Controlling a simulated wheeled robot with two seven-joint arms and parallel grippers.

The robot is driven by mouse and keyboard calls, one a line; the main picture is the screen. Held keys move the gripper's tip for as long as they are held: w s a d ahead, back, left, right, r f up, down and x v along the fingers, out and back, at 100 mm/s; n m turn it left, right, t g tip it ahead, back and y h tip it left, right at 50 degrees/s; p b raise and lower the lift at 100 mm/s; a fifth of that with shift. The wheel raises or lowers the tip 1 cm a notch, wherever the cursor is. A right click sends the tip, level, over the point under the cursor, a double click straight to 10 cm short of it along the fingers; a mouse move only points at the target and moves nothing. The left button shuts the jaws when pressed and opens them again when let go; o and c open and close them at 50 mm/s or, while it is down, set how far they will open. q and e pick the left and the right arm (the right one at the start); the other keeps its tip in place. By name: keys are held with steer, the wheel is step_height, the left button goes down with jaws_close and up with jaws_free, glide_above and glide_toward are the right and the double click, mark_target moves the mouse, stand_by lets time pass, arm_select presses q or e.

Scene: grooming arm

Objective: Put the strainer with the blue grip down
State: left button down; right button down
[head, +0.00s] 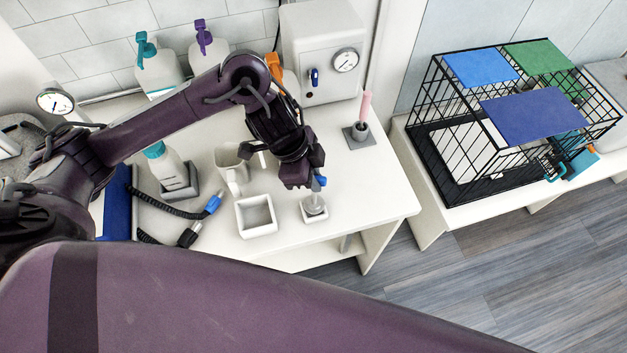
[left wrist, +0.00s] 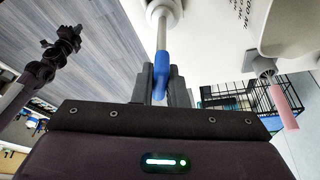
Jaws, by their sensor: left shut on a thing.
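The strainer with the blue grip (head: 320,181) is in my left gripper (head: 308,180). In the left wrist view the blue grip (left wrist: 161,68) sits between the fingers of my left gripper (left wrist: 161,85), and the grey shaft runs to a round white end (left wrist: 163,10). I cannot tell whether the strainer's lower end touches the dish.
A white square bowl (head: 256,215) and a white jug (head: 232,168) stand left of the dish. A pink-handled tool (head: 365,108) stands in a grey holder behind. A wire cage (head: 480,140) is on the right bench. The white table (head: 375,195) is clear right of the dish.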

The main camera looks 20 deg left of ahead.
arm_select(q)
steer(key=shift+f, duration=0.75)
steer(key=shift+f, duration=0.2)
steer(key=c, duration=1.5)
jaws_free()
steer(key=shift+o, duration=0.2)
steer(key=shift+r, duration=0.1)
steer(key=shift+a+r, duration=0.1)
steer(key=shift+r, duration=0.2)
steer(key=p+v, duration=0.1)
steer(key=v, duration=1)
steer(key=shift+r, duration=0.3)
